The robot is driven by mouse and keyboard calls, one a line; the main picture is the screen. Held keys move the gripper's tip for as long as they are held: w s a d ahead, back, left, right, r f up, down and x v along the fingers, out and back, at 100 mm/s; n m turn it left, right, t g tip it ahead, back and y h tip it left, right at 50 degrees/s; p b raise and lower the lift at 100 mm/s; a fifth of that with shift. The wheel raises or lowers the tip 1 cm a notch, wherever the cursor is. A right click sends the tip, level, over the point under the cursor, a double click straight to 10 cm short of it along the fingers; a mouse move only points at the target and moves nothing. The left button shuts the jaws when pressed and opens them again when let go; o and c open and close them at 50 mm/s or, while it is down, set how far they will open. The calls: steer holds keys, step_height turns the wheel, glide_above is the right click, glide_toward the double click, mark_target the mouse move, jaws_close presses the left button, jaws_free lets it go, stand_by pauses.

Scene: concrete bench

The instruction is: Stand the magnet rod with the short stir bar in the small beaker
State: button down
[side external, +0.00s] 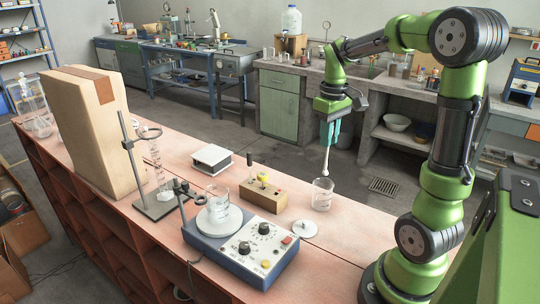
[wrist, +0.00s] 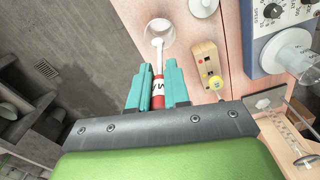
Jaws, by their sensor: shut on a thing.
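My gripper (side external: 329,140) has teal fingers, shut on the magnet rod's red, lettered handle (wrist: 158,92). The rod's white shaft (side external: 326,160) hangs down, nearly upright, toward a clear glass beaker (side external: 322,194) on the bench. In the wrist view the white lower end (wrist: 157,42) overlaps the mouth of this beaker (wrist: 160,27). In the side view the tip shows at about rim height; I cannot tell whether it is just above or just inside. The tip looks slightly thicker, but a separate stir bar cannot be made out.
A wooden block (side external: 263,200) holding a black-topped and a yellow-topped piece stands left of the beaker. A white disc (side external: 304,229) lies in front. The stirrer (side external: 240,246) bears another beaker (side external: 217,197). A white box (side external: 212,158) and a clamp stand (side external: 131,150) are farther left.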

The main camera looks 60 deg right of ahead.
mark_target(325, 169)
steer(key=shift+f, duration=0.3)
steer(key=shift+f, duration=4.95)
steer(key=shift+c, duration=2.3)
jaws_free()
steer(key=shift+r, duration=0.1)
steer(key=shift+r, duration=3.45)
